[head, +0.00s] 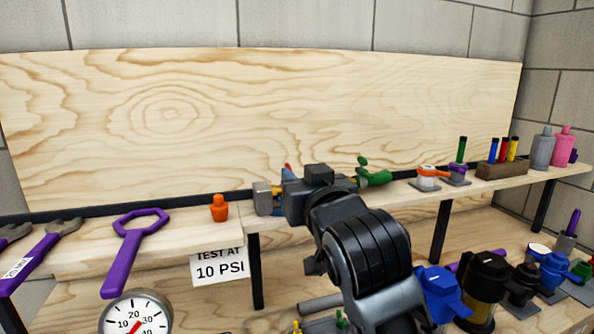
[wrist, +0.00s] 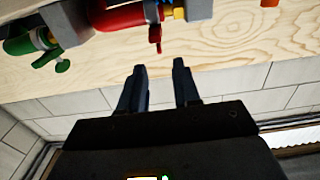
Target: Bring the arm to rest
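My gripper shows in the wrist view (wrist: 160,72) with its two dark fingers apart and nothing between them. Past the fingertips is pale plywood. In the head view my dark arm reaches up to the shelf area, and the fingers are hidden behind my wrist. A green valve-like part (head: 374,176) is just right of my wrist in the head view. In the wrist view a red cylinder (wrist: 122,17) and a green one (wrist: 22,44) lie near the top, apart from the fingers.
The shelf holds an orange bottle (head: 219,208), a purple wrench (head: 135,245), a grey block (head: 263,198) and a wooden holder (head: 502,168). A pressure gauge (head: 136,314) is at lower left. A blue part (head: 441,291) and a dark-capped canister (head: 483,285) stand right of my arm.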

